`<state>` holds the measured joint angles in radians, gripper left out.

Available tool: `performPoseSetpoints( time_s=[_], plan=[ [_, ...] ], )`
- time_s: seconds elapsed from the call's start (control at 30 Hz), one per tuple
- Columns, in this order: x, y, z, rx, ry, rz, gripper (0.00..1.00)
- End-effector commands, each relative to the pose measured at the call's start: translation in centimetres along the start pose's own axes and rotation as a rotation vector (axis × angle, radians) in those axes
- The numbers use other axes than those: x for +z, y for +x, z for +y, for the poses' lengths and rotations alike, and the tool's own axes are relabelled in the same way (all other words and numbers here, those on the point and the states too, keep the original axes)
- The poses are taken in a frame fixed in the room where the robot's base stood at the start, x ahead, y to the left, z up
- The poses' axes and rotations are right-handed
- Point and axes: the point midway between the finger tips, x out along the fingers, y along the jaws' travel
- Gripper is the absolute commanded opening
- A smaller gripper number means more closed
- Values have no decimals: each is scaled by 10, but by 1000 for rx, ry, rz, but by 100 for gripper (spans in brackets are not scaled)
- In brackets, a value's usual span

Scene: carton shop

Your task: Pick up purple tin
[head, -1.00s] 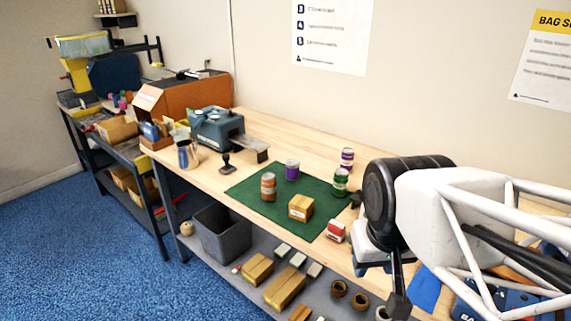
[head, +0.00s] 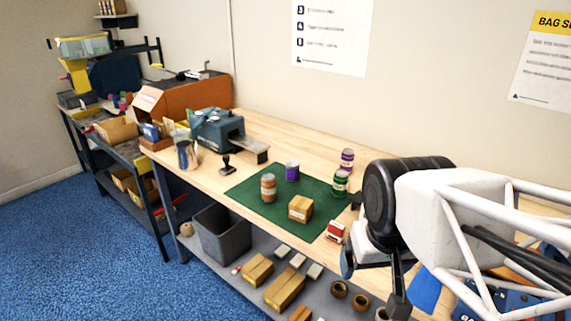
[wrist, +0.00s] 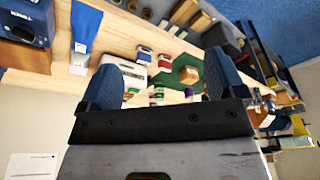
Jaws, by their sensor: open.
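A purple tin (head: 292,171) stands upright on the green mat (head: 240,191), near its back edge. A second tin with purple bands and a pale label (head: 347,160) stands on the wood behind the mat. My gripper (head: 374,281) is open and empty over the bench's front right, to the right of the mat and apart from both tins. In the wrist view my gripper (wrist: 166,82) has its two blue fingers spread wide. Small purple and green tins show between them, but I cannot tell which purple one is which.
On the mat stand an orange-brown tin (head: 268,187) and a small carton (head: 300,208). A green tin (head: 341,183) is at its right edge, and a red-and-white box (head: 335,231) is at its front right corner. A grey-blue machine (head: 216,129) stands left. Bare wood lies behind the mat.

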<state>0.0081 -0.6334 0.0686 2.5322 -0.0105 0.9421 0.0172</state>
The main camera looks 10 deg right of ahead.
Motion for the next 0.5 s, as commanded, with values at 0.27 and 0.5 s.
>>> performPoseSetpoints(
  time_s=[0.27,0.5],
  plan=[
    [-6,0,1,10,-20,-6,89],
    [-36,-1,6,65,-128,-37,89]
  ],
)
